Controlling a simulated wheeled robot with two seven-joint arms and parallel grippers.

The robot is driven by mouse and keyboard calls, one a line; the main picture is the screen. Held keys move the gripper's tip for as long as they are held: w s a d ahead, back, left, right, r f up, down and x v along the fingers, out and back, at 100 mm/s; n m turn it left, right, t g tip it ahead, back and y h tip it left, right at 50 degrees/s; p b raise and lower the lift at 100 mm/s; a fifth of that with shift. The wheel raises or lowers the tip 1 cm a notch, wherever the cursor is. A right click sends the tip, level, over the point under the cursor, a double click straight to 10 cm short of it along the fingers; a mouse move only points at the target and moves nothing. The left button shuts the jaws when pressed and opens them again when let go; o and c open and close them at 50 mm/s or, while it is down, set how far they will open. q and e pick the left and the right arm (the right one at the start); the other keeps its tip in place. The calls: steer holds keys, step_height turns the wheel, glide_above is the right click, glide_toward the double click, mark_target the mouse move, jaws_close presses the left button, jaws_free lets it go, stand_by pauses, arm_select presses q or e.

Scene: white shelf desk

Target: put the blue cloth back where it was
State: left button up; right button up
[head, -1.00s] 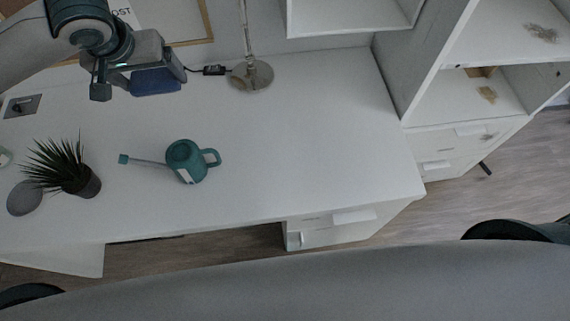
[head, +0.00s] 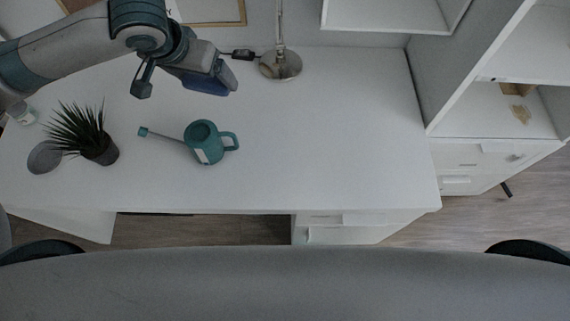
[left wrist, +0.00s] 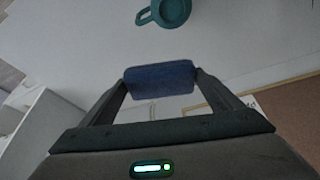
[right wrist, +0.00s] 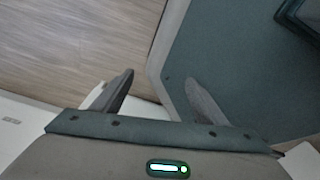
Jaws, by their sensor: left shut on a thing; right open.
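My left gripper (left wrist: 160,80) is shut on the blue cloth (left wrist: 160,78), which shows as a folded blue block between its two fingers in the left wrist view. In the head view the cloth (head: 212,82) is partly hidden by the gripper and hangs over the back left part of the white desk (head: 330,140). My right gripper (right wrist: 158,92) is open and empty in the right wrist view, away from the desk top and near my own body. It does not show in the head view.
A teal watering can (head: 205,145) stands mid-desk, with a potted plant (head: 98,145) and a grey disc (head: 44,158) to its left. A lamp base (head: 281,66) stands at the back. Shelves (head: 500,100) rise at the right. The desk's right half is clear.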

arm_select(q)
steer(key=s+d+f+m+g+h+b, duration=0.1)
steer(key=s+d+f+m+g+b, duration=0.1)
steer(key=s+d+f+m, duration=0.4)
steer(key=s+d+f+m+g+h+b, duration=0.2)
steer(key=s+d+f+m, duration=0.5)
steer(key=s, duration=0.6)
steer(key=d+m, duration=0.2)
steer(key=shift+d+f, duration=0.25)
steer(key=shift+d, duration=0.1)
arm_select(e)
steer(key=w+a+t+y, duration=0.1)
steer(key=w+a, duration=0.3)
steer(key=w, duration=0.6)
steer(key=shift+w+f+t, duration=0.15)
steer(key=shift+f+t, duration=0.15)
steer(key=shift+t, duration=0.6)
